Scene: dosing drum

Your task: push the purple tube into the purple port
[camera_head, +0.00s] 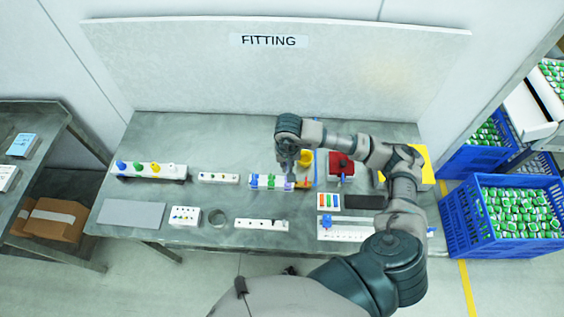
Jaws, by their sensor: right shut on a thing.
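My right gripper (289,168) points down over the right part of a small white block (271,182) with green, blue and purple marks, in the middle of the table. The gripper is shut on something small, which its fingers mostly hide. A purple spot (289,186) shows just below the fingertips at the block. I cannot tell whether it is the purple tube or the purple port, or how deep any tube sits. My left gripper is not in view.
An orange-yellow part (306,160) and a red block (341,163) stand close right of the gripper. White blocks stand left (218,178) and in front (262,224). A grey mat (132,213) leaves free room at left. Blue crates (462,222) stand beyond the table's right edge.

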